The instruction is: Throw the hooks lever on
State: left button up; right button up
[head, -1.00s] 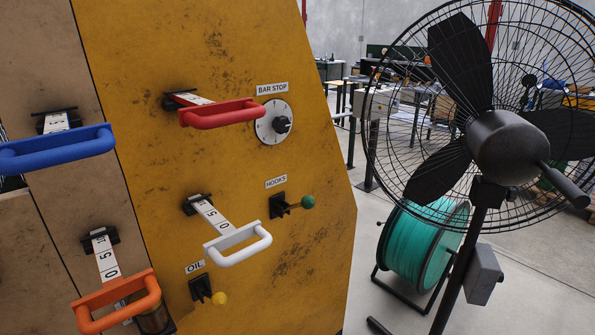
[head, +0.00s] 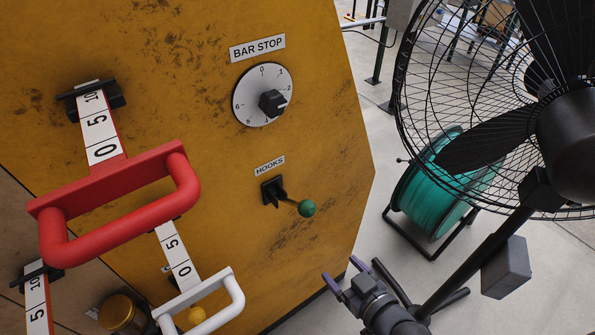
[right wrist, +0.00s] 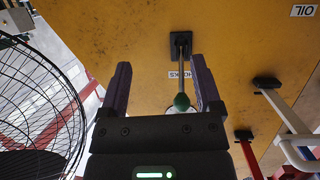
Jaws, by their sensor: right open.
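The hooks lever (head: 292,204) is a short rod with a green ball knob. It comes out of a black mount under the HOOKS label (head: 269,166) on the yellow panel and points right and slightly down. In the right wrist view the lever (right wrist: 181,102) appears between the finger lines, nearer the right finger. My right gripper (head: 349,269) is open and empty, below and right of the knob in the head view, apart from it. The right wrist view also shows its spread purple fingers (right wrist: 158,64). My left gripper is not in view.
The BAR STOP dial (head: 262,94) is above the lever. A red handle (head: 118,200) and a white handle (head: 205,305) stick out at left and below. A black fan (head: 500,130) and a green cable reel (head: 432,190) stand at right. Bare floor lies between panel and reel.

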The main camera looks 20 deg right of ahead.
aim_at(292, 202)
notch_tip(292, 202, up, 12)
jog(key=w+a+t+y+p, duration=0.1)
jog(key=w+a+t+y, duration=0.1)
jog(key=a+t, duration=0.1)
jog(key=shift+n, duration=0.4)
jog(key=b+x, duration=0.1)
jog(key=x, duration=0.8)
jog(key=shift+f, duration=0.1)
jog(key=shift+d, duration=0.1)
grip_shut()
